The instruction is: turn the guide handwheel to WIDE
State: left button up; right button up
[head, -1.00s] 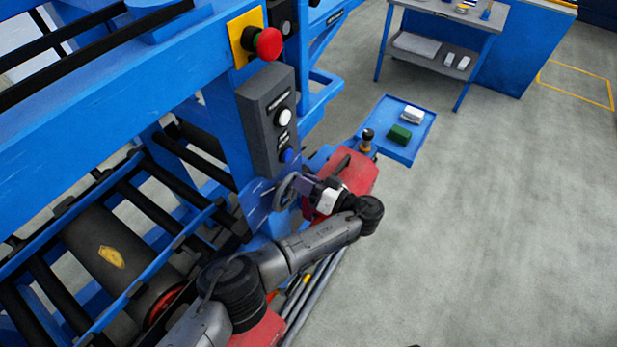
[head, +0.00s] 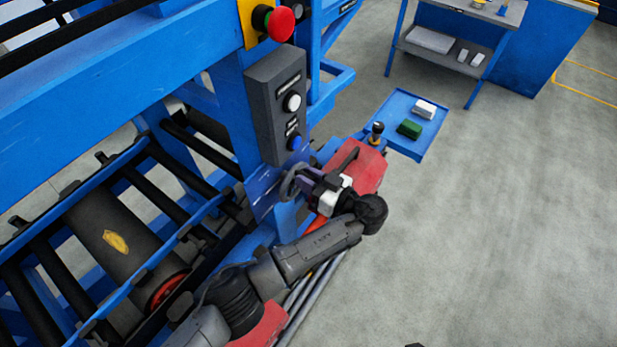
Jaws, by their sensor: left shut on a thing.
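The guide handwheel (head: 288,183) is a small dark grey wheel on the blue machine frame, below the grey button box. My left gripper (head: 303,182) is at the wheel's right side and shut on its rim. The gripper and wrist hide part of the wheel. No WIDE marking can be read at this size. My right gripper is not in view.
A grey box (head: 275,105) with a white and a blue button stands above the wheel, with a red emergency button (head: 280,24) higher up. A red case (head: 364,172) is behind my wrist. A blue tray (head: 430,136) holds a green and a white block. Open floor lies right.

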pick_arm(q)
jog(key=shift+r, duration=0.1)
grip_shut()
jog(key=o, duration=0.9)
grip_release()
jog(key=v, duration=0.7)
jog(key=shift+s+d+b, duration=0.2)
jog(key=shift+s+b, duration=0.05)
jog(key=shift+b, duration=0.15)
